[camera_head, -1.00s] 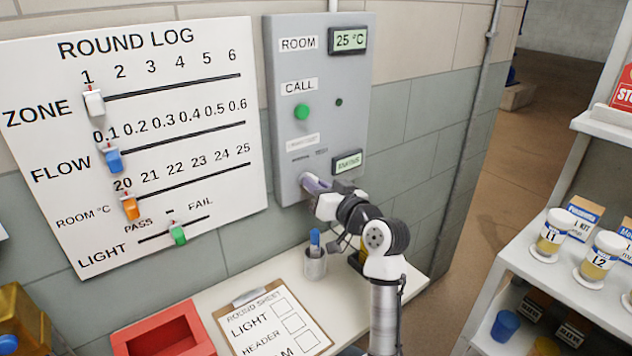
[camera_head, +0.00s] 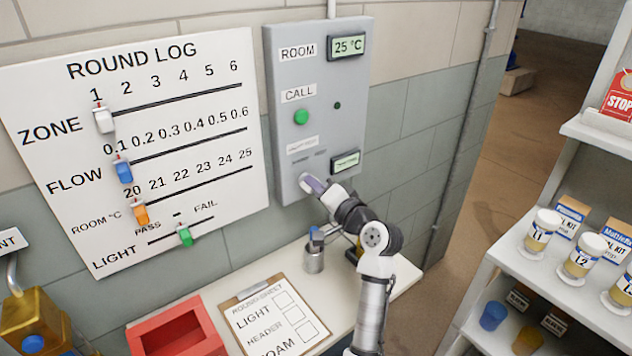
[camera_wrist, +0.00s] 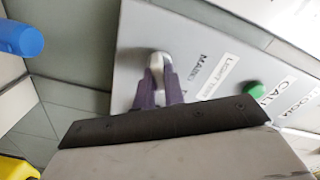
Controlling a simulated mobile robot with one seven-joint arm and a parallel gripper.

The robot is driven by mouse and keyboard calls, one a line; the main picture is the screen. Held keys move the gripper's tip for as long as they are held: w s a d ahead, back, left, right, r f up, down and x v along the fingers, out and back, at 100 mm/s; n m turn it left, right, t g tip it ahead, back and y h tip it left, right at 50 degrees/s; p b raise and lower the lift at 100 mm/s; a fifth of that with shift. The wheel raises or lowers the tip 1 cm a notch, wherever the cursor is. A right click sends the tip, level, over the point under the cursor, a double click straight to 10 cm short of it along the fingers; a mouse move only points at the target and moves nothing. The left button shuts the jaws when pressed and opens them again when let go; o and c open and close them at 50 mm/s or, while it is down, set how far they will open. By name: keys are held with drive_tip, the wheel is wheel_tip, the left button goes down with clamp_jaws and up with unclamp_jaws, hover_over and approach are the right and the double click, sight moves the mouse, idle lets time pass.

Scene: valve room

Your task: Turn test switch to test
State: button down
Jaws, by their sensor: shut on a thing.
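The test switch (camera_head: 305,181) is a pale lever knob low on the grey wall panel (camera_head: 285,130), under a small label whose text is hard to read. It also shows in the wrist view as a pale lever (camera_wrist: 156,60) on a round base. My gripper (camera_head: 315,187) is at the switch, its purple fingers shut on the lever. In the wrist view my gripper (camera_wrist: 158,88) has a finger on each side of the lever. The fingers hide part of the knob, so its exact setting is hard to tell.
The panel also has a green call button (camera_head: 301,117), a room display (camera_head: 347,46) and a small lower display (camera_head: 346,162), too blurred to read. A shelf (camera_head: 520,275) stands right.

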idle(0.6)
drive_tip(key=c, duration=1.5)
unclamp_jaws()
drive_tip(key=shift+s+d, duration=0.1)
drive_tip(key=shift+b+v, duration=2.15)
drive_tip(key=shift+v, duration=4.7)
